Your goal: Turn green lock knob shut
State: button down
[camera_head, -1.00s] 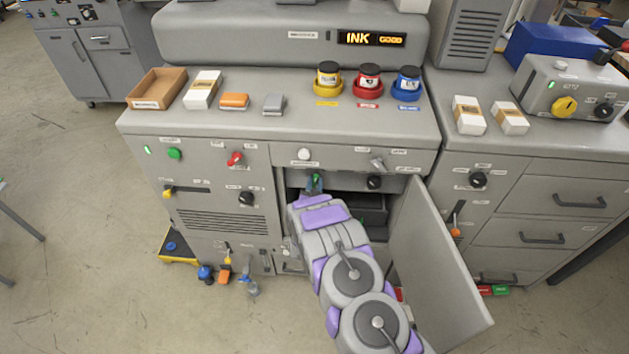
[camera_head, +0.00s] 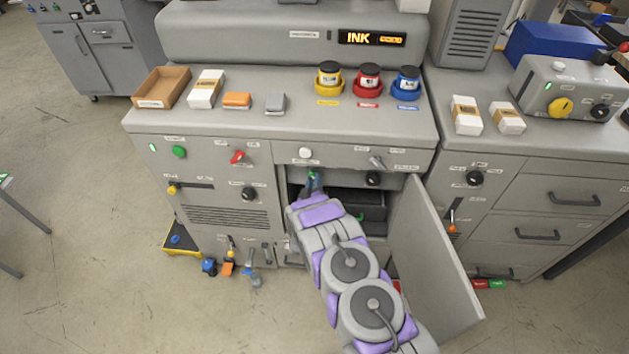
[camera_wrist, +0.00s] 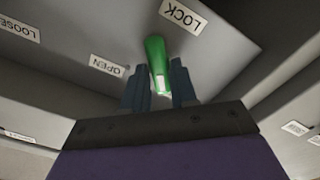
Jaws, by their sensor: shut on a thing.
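The green lock knob (camera_wrist: 155,55) shows in the wrist view between the two dark fingers of my gripper (camera_wrist: 159,85), which is shut on it. The knob's long end points up in that view, close to the LOCK label (camera_wrist: 183,15). The OPEN label (camera_wrist: 108,66) lies to the left of the knob. In the head view my gripper (camera_head: 313,182) reaches the front of the grey machine at the top of the open compartment. There the knob is mostly hidden by the gripper, with only a trace of green showing.
A grey cabinet door (camera_head: 430,255) stands open to the right of my arm. A black knob (camera_head: 373,179) sits just right of my gripper. A dark drawer (camera_head: 368,205) is inside the compartment. Ink pots and small boxes stand on the machine top.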

jog(key=shift+a+n, duration=0.2)
jog(key=shift+n, duration=0.5)
jog(key=c, duration=0.9)
grip_release()
jog(key=shift+a, duration=0.15)
jog(key=shift+s, duration=0.2)
jog(key=s+p, duration=0.2)
jog(key=s, duration=1.5)
jog(key=shift+f, duration=0.1)
